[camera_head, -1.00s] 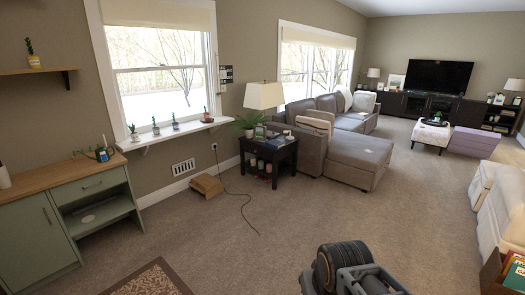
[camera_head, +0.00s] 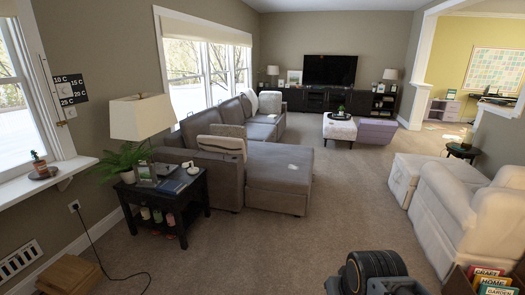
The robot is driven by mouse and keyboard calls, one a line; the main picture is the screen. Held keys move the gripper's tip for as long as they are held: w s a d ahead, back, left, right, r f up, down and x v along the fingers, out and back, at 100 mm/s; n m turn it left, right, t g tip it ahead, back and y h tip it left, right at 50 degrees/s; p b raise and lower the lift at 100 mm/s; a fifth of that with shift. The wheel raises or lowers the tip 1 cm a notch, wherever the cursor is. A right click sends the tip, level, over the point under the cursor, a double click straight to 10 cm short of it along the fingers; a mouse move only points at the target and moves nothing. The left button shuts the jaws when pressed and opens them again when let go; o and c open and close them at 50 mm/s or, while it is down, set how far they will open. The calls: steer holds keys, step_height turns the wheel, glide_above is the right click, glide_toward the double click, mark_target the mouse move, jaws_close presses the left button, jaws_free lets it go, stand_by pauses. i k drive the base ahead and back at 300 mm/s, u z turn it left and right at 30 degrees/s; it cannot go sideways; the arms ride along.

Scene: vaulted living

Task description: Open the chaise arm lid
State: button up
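A grey sectional sofa (camera_head: 222,170) stands left of the middle, its chaise (camera_head: 278,172) reaching toward me on the right side of its near end. I cannot tell from here whether a lid there is open or shut. Part of my own arm shows at the bottom edge, right of the middle. My gripper's fingers are not visible, and the sofa is several steps ahead of me.
A dark side table (camera_head: 170,205) with a lamp (camera_head: 142,118), plant and books stands left of the sofa. A cardboard box (camera_head: 68,276) and a cord lie at lower left. White armchairs (camera_head: 455,205) and a book crate (camera_head: 470,281) are at right. The middle carpet (camera_head: 300,235) is clear.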

mark_target(202, 156)
steer(key=i, duration=2.3)
steer(key=u, duration=0.7)
steer(key=i, duration=2.05)
steer(key=u, duration=0.8)
steer(key=i, duration=0.8)
steer(key=u, duration=0.05)
